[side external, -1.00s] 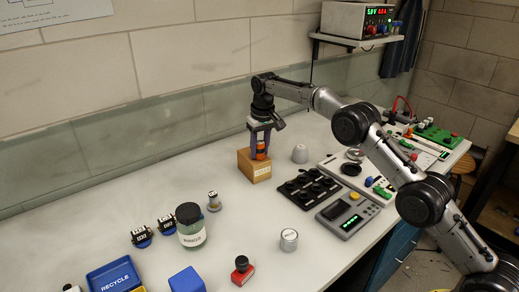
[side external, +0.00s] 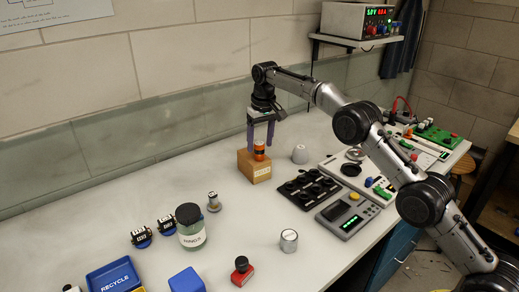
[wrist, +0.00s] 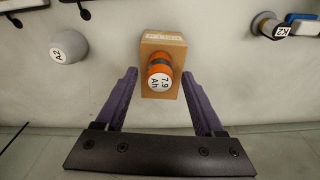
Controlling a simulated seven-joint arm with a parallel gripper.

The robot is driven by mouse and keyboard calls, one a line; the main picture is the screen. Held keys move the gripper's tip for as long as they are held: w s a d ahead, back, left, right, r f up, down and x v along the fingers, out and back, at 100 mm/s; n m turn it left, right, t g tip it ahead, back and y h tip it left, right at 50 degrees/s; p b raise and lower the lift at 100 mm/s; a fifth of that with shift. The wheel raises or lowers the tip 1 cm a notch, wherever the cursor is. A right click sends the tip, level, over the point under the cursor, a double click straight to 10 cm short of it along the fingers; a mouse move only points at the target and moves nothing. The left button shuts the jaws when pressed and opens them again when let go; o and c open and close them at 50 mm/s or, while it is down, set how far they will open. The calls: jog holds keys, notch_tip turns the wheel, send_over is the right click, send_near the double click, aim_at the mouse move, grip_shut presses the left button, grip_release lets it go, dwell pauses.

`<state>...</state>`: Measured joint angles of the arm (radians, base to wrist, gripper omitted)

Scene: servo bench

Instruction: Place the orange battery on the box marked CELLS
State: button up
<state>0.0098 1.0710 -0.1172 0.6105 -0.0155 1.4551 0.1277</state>
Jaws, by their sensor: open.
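The orange battery (side external: 259,151) stands upright on top of the wooden-coloured box (side external: 255,171), whose front label is too small to read clearly. In the wrist view the fingers of my gripper (wrist: 161,78) are spread wide, with clear gaps on both sides of the battery.
A black tray (side external: 309,189) and a meter (side external: 347,214) lie to the right. A jar (side external: 190,227) and small cell (side external: 214,202) stand left. Bench before the box is clear.

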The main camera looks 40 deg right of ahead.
aim_at(260, 144)
jog(key=shift+s+r, duration=0.2)
jog(key=shift+r, duration=1)
jog(key=shift+s+r, duration=0.15)
jog(key=shift+r, duration=1)
jog(key=s+r+t, duration=0.2)
jog(key=s+r, duration=1.4)
jog(key=s, duration=0.4)
jog(key=s+f, duration=0.4)
jog(key=s, duration=0.5)
jog(key=s+f+n+t, duration=0.1)
jog(key=s+f, duration=0.3)
jog(key=s, duration=0.5)
jog(key=s+a+f+t, duration=0.1)
jog(key=s+f, duration=0.3)
jog(key=s, duration=0.5)
jog(key=shift+s+n, duration=0.3)
